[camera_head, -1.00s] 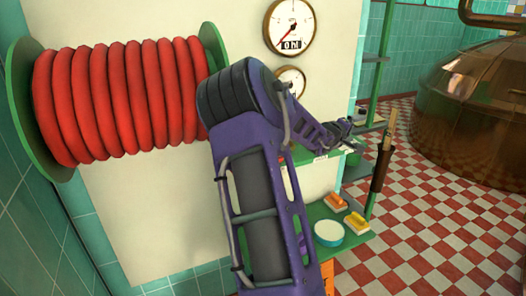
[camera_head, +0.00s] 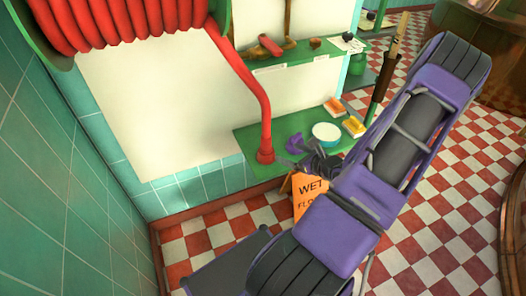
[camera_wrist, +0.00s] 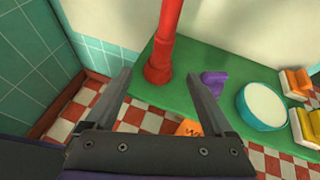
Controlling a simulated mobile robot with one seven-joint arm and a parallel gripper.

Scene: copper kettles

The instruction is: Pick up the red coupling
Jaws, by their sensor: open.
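The red coupling (camera_head: 265,155) is the flared end of a red hose that hangs from the reel. It is at the left front of the green lower shelf; I cannot tell whether it touches the shelf. In the wrist view the coupling (camera_wrist: 158,72) appears between my two fingertips, at the far end of the opening. My gripper (camera_head: 292,160) is open and empty, just right of the coupling in the head view. The gripper also shows in the wrist view (camera_wrist: 158,80), with its fingers apart. No contact with the coupling is visible.
The lower shelf (camera_head: 245,137) also bears a purple object (camera_wrist: 213,83), a white-topped blue tub (camera_head: 326,133) and orange and yellow brushes (camera_head: 353,126). An orange wet-floor sign (camera_head: 310,193) stands below. A tiled wall (camera_head: 60,200) is at left. A red object (camera_head: 270,45) lies on the upper shelf.

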